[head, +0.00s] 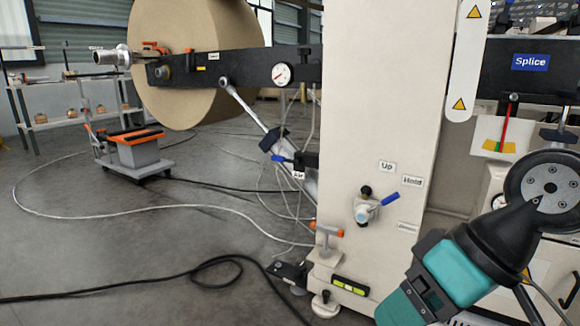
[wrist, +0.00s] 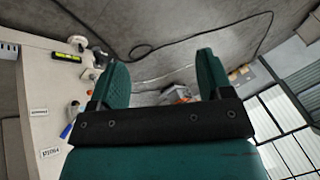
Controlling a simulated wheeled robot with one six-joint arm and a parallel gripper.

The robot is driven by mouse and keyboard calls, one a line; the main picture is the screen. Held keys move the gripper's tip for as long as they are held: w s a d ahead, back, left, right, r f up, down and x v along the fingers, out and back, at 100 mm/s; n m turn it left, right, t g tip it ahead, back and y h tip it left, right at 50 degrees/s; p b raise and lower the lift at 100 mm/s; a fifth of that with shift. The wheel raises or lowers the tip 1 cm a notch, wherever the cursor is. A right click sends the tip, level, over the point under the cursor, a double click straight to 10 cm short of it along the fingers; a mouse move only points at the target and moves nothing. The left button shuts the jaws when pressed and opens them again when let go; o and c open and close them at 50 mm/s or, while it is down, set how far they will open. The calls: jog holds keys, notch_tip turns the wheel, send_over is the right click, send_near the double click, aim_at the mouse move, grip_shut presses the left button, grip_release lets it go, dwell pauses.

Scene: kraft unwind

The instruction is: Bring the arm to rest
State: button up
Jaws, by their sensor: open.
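My gripper (wrist: 162,68) shows in the wrist view with its two teal fingers spread wide apart. Nothing is between the fingers, and neither finger touches anything. Behind the gap lie the floor and some blurred gear. In the head view my arm, with teal and black parts, is at the lower right in front of the cream machine column (head: 385,110). I cannot make out the fingers there. The column also fills the left of the wrist view (wrist: 38,100), to the side of the gripper.
A big kraft roll (head: 180,60) sits on a black arm (head: 240,67) at upper left. A grey cart (head: 137,150) stands on the floor. Black cable (head: 215,262) and pale hoses lie across open floor.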

jog(key=s+d+r+n+g+h+p, duration=0.1)
jog(key=s+r+h+p, duration=0.15)
jog(key=s, duration=0.25)
notch_tip(320, 180, up, 37)
jog(key=p, duration=3.6)
jog(key=shift+w+y, duration=0.15)
jog(key=shift+y, duration=0.2)
